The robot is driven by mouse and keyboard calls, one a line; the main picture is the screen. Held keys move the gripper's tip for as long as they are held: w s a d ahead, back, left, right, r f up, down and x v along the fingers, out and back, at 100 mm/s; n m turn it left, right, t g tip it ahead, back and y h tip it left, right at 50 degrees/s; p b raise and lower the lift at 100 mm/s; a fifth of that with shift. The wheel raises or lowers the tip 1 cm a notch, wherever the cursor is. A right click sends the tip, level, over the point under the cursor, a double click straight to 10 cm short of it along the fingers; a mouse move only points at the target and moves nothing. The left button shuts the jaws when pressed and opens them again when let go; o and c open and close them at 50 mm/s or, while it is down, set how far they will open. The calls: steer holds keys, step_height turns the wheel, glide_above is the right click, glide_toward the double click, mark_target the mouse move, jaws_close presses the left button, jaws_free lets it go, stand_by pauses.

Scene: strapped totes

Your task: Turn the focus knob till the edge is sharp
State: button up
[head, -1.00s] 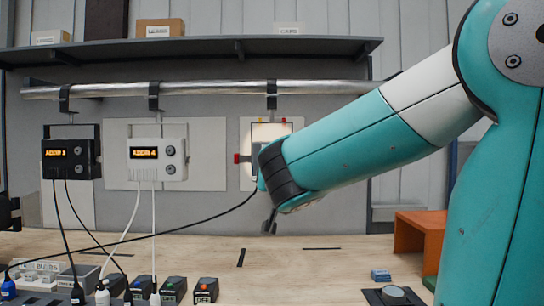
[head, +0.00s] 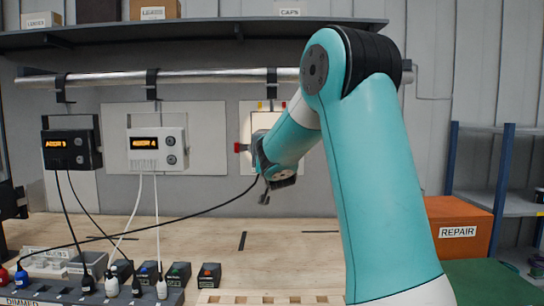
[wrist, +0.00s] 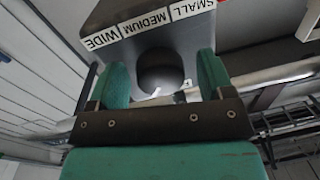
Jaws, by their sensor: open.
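In the wrist view a dark round knob (wrist: 160,72) with a short white mark sits on a dark housing (wrist: 128,38). The housing has labels reading WIDE, MEDIUM and SMALL. My gripper (wrist: 163,78) is open, with one teal finger on each side of the knob; I cannot tell whether either touches it. In the head view the housing is mostly hidden behind my forearm. A pale lit patch (head: 265,122) and a red knob (head: 239,147) show beside it. The sharpness of the light's edge cannot be told.
Two display boxes, one black (head: 72,149) and one white (head: 158,149), hang left on the wall below a metal pipe (head: 200,78). A black cable runs across to my wrist area. Plugs and a power strip (head: 100,292) lie front left. An orange REPAIR box (head: 458,226) stands right.

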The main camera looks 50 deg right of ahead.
steer(key=c, duration=0.9)
steer(key=shift+f+m+b, duration=0.3)
steer(key=shift+f+b, duration=0.05)
steer(key=shift+b, duration=0.9)
steer(key=m+b, duration=0.1)
steer(key=b, duration=0.2)
steer(key=shift+f, duration=0.15)
steer(key=m+b, duration=0.1)
steer(key=b, duration=0.1)
steer(key=shift+m+b, duration=0.3)
steer(key=shift+b, duration=0.05)
steer(key=shift+r+m+b, duration=0.35)
steer(key=shift+r+m, duration=0.05)
steer(key=shift+r, duration=0.05)
